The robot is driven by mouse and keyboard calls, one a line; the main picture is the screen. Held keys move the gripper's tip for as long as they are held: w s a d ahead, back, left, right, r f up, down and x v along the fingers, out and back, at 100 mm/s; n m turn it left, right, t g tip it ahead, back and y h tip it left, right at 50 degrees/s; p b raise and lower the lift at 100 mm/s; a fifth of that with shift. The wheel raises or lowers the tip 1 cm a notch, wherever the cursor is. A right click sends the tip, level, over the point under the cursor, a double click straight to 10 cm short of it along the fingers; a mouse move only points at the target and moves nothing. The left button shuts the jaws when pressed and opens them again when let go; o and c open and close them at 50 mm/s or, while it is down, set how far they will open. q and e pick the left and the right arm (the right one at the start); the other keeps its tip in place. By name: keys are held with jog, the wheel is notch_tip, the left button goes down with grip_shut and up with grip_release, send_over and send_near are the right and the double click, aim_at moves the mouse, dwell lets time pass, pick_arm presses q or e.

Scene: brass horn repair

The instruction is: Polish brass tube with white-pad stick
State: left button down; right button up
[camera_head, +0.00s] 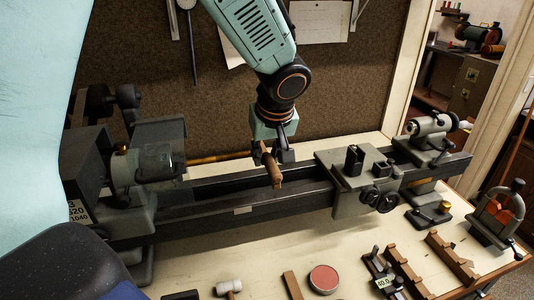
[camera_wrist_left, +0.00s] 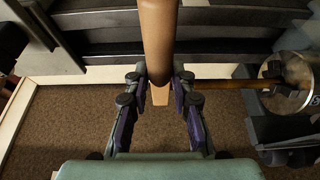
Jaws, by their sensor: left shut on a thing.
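My left gripper (camera_head: 272,158) is shut on a brown wooden stick (camera_head: 271,169), which hangs tilted over the lathe bed. In the left wrist view, the stick (camera_wrist_left: 158,40) runs between the two fingers of the gripper (camera_wrist_left: 158,98). I cannot make out a white pad on it. The brass tube (camera_head: 215,157) sticks out level to the right from the lathe's headstock, and its right end is hidden by the gripper. The tube (camera_wrist_left: 235,84) also shows in the left wrist view, running behind the right finger. I cannot tell whether stick and tube touch. My right gripper is out of view.
The lathe's headstock (camera_head: 150,162) stands left, its carriage (camera_head: 350,177) and tailstock (camera_head: 428,140) right. In front on the bench lie a red round tin (camera_head: 323,279), a mallet (camera_head: 229,287) and wooden racks (camera_head: 408,270). A clamp (camera_head: 503,212) stands at the right edge.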

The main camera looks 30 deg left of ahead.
aim_at(270, 160)
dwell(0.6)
pick_arm(q)
jog(key=shift+a+b, duration=0.1)
jog(key=shift+b, duration=0.25)
jog(key=shift+w, duration=0.1)
dwell(0.7)
jog(key=shift+s+f+b, duration=0.15)
jog(key=shift+s+b, duration=0.05)
jog(key=shift+b, duration=0.3)
dwell(0.3)
jog(key=shift+s+d+r+p, duration=0.35)
jog(key=shift+d+r+p, duration=0.1)
jog(key=shift+r+p, duration=0.1)
jog(key=shift+s+d+r+p, duration=0.85)
jog(key=shift+d+r+p, duration=0.25)
jog(key=shift+p, duration=0.1)
